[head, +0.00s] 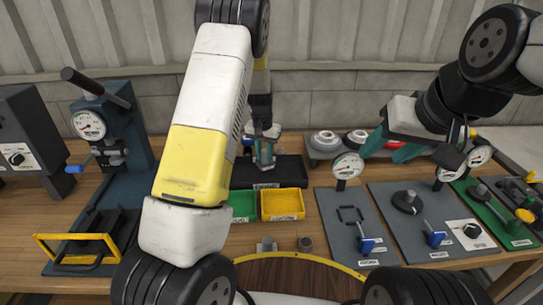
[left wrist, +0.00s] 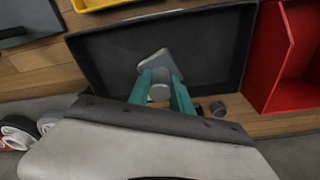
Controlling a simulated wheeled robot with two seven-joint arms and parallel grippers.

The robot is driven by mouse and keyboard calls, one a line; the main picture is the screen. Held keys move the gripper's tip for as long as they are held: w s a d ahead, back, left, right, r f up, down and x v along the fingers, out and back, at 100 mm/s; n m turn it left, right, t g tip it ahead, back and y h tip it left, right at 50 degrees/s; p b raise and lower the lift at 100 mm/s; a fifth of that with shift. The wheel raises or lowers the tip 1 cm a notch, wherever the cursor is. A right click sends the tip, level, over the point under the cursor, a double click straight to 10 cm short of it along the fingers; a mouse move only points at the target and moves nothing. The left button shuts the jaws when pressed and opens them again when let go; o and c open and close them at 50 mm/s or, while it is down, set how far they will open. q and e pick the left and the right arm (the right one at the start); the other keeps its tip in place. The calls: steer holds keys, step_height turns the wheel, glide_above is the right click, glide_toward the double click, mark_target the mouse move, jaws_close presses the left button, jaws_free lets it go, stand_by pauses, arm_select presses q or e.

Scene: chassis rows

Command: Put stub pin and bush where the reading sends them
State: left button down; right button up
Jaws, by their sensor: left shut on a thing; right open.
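My left gripper (head: 264,158) is shut on a grey metal part (left wrist: 158,88) with a flat plate and a rounded end, probably the stub pin. In the left wrist view the teal fingers (left wrist: 162,92) hold it over a black tray (left wrist: 100,62). The same tray shows in the head view (head: 290,170) behind the small bins. A short dark round piece (head: 305,243), possibly the bush, stands at the front of the bench beside a grey block-like piece (head: 266,244). My right gripper (head: 372,143) is open and empty, close to a dial gauge (head: 347,165).
A green bin (head: 242,206) and a yellow bin (head: 283,205) sit in front of the black tray. A press with a dial (head: 90,125) stands at left, near a yellow frame (head: 75,250). Grey panels (head: 350,235) with blue-handled levers lie at right. A red bin (left wrist: 290,95) shows in the left wrist view.

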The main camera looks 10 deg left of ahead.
mark_target(265, 165)
arm_select(q)
steer(key=shift+f, duration=2.3)
steer(key=c, duration=1.2)
jaws_free()
steer(key=shift+f, duration=0.15)
steer(key=shift+o, duration=0.2)
steer(key=r, duration=0.4)
steer(key=s+r, duration=0.1)
steer(key=r, duration=0.7)
steer(key=shift+s+a+r, duration=0.15)
steer(key=shift+s+r, duration=0.05)
steer(key=shift+s, duration=0.05)
steer(key=s+r+n+t+h, duration=0.1)
steer(key=s+r+t+h, duration=0.1)
steer(key=s+r, duration=1.35)
steer(key=s+r+t, duration=0.1)
steer(key=s+r, duration=0.1)
steer(key=s, duration=0.6)
steer(key=s+r+t, duration=0.1)
steer(key=s, duration=0.7)
steer(key=shift+a+r+n+t, duration=0.25)
steer(key=shift+r+n+t, duration=0.05)
steer(key=shift+r+t, duration=0.1)
